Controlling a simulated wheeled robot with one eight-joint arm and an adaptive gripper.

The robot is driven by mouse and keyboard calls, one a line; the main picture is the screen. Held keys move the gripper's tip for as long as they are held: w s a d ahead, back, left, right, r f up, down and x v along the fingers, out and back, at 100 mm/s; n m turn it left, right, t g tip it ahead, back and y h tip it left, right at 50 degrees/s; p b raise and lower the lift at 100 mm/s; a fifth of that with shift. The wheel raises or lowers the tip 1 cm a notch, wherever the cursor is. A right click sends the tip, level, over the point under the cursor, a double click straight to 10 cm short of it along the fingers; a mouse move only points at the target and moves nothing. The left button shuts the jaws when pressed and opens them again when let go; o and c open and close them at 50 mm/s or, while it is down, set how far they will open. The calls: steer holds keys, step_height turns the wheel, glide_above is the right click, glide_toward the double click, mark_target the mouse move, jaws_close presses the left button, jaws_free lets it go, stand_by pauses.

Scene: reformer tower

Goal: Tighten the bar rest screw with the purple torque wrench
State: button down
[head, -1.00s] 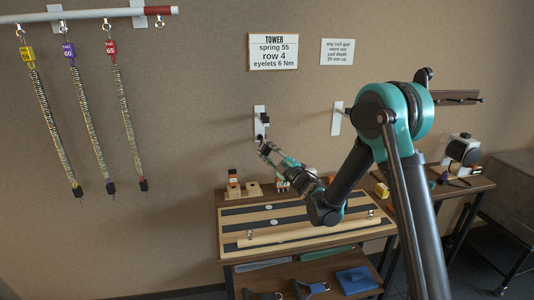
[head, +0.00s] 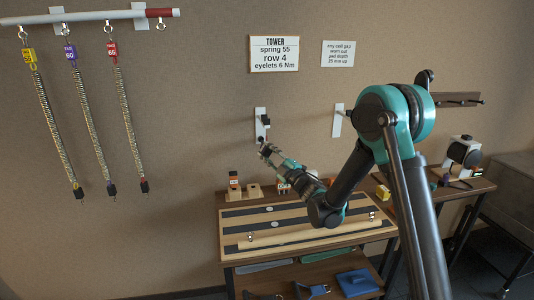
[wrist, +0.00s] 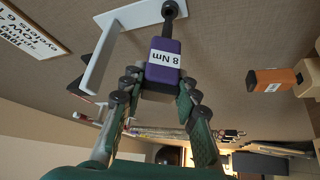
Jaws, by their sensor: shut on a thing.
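The purple torque wrench (wrist: 164,62), labelled "8 Nm", is held in my gripper (wrist: 158,90), whose fingers are shut around it. Its dark shaft points away from the fingers and ends in a round black tip at the top edge of the wrist view. The tip overlaps the white bar rest bracket (wrist: 130,17); I cannot tell whether it is seated on the screw, which is hidden. In the head view my gripper (head: 267,151) is just below the white wall plate (head: 260,118) with its dark rest, left of a second white plate (head: 338,121).
An orange-handled tool (wrist: 275,78) shows at the right of the wrist view. Wooden blocks (head: 251,190) stand at the back of the table (head: 225,225), below my gripper. A wooden bar (head: 305,234) lies on the table. Tagged springs hang from a rail (head: 80,17) at left.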

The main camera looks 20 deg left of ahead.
steer(key=shift+w+a, duration=0.6)
steer(key=shift+w, duration=0.35)
stand_by(0.4)
steer(key=shift+m+t, duration=0.7)
steer(key=shift+m, duration=0.8)
steer(key=shift+m+t, duration=0.3)
steer(key=shift+m, duration=0.4)
steer(key=shift+m+t, duration=0.8)
steer(key=shift+m, duration=0.2)
steer(key=shift+m+t+h, duration=0.6)
steer(key=shift+m+t, duration=0.6)
steer(key=shift+m, duration=0.7)
